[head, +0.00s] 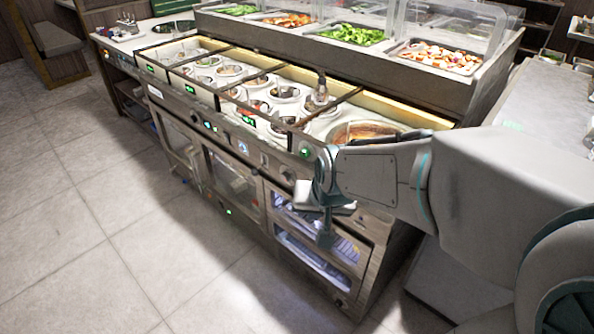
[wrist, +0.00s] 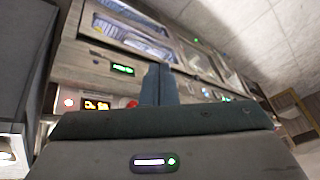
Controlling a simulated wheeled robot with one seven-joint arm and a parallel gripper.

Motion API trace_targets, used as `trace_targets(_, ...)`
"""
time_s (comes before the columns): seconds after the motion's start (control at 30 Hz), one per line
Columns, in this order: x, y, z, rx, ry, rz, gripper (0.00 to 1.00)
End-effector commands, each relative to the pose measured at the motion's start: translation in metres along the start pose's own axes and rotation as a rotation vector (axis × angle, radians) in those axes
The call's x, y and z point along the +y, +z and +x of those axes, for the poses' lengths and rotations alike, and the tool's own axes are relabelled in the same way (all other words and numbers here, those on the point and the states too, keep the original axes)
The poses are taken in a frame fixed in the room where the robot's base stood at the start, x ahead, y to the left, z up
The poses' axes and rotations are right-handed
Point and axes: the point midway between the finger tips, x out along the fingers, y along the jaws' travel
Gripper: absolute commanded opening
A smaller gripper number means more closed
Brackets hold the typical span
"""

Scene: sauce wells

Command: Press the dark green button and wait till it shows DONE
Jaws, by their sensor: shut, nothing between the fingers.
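The front panel (head: 243,147) of the steel counter carries knobs, small displays and lights. A round green-lit control (head: 305,153) sits near its right end, just left of my wrist; I cannot tell if it is the dark green button. My gripper (head: 326,240) hangs in front of the counter's right end, fingers down, shut and empty. In the wrist view its closed fingers (wrist: 158,84) stand before the panel, near a lit green display (wrist: 123,69) and a red button (wrist: 132,103). Their lettering is too small to read, and I see no clear DONE.
Sauce wells (head: 285,92) fill the counter top, with food trays (head: 352,34) behind a clear guard. Glass-doored compartments (head: 315,262) lie below the panel. A second counter (head: 540,95) stands at the right. The tiled floor (head: 90,220) at the left is clear.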

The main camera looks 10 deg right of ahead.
Motion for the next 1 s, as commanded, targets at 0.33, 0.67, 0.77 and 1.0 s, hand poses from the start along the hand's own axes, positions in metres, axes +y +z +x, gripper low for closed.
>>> trace_targets(0.33, -0.013, -0.055, 0.169, 0.287, -0.047, 0.323, 0.0)
trace_targets(0.67, -0.011, -0.085, 0.286, 0.664, -0.1, 0.466, 0.0)
trace_targets(0.77, -0.014, -0.09, 0.307, 0.779, -0.14, 0.466, 0.0)
trace_targets(1.0, -0.023, -0.094, 0.328, 0.957, -0.235, 0.431, 0.0)
